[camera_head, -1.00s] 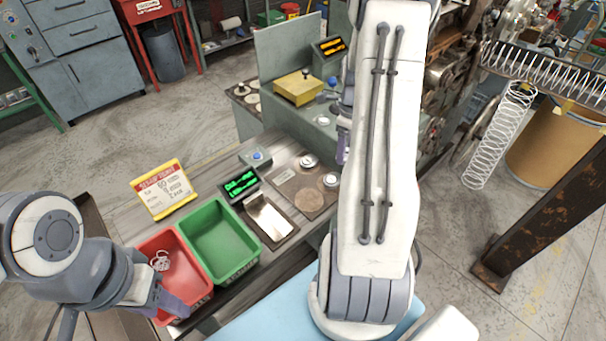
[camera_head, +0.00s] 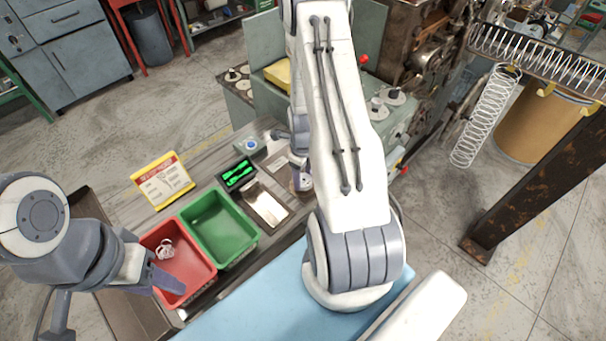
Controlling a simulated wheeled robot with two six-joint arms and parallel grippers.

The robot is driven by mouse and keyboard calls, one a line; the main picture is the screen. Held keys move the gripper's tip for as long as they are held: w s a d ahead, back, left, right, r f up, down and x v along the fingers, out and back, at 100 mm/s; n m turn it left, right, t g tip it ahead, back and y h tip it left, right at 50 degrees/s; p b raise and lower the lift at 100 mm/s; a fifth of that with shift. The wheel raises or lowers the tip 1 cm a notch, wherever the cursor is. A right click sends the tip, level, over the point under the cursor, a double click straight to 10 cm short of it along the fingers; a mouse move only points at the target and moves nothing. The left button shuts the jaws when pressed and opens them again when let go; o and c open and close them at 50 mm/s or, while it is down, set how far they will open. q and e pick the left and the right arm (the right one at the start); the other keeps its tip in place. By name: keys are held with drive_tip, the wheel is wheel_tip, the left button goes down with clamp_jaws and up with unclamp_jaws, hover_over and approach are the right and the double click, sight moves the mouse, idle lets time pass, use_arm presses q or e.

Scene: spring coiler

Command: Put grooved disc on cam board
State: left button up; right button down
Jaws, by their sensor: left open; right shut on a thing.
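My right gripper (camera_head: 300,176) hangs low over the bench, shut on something. Its arm and fingers hide most of what it holds, so I cannot make out the grooved disc. A brown board (camera_head: 308,188) lies under it, almost wholly covered by the arm. Pale round discs stand on a board (camera_head: 238,78) at the back left, and grey discs with knobs (camera_head: 394,97) sit on the machine top at right. I cannot tell which surface is the cam board. My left gripper (camera_head: 158,280) is open and empty at the red bin's front edge.
A red bin (camera_head: 190,265) with a small pale coiled item (camera_head: 165,248) stands beside a green bin (camera_head: 222,225). A rusty post (camera_head: 520,190) stands at right.

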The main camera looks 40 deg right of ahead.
sight(303, 179)
drive_tip(key=shift+f, duration=0.4)
drive_tip(key=shift+c, duration=0.4)
unclamp_jaws()
drive_tip(key=shift+f, duration=0.15)
drive_tip(key=shift+r, duration=0.3)
wheel_tip(303, 179, up, 12)
drive_tip(key=b, duration=0.3)
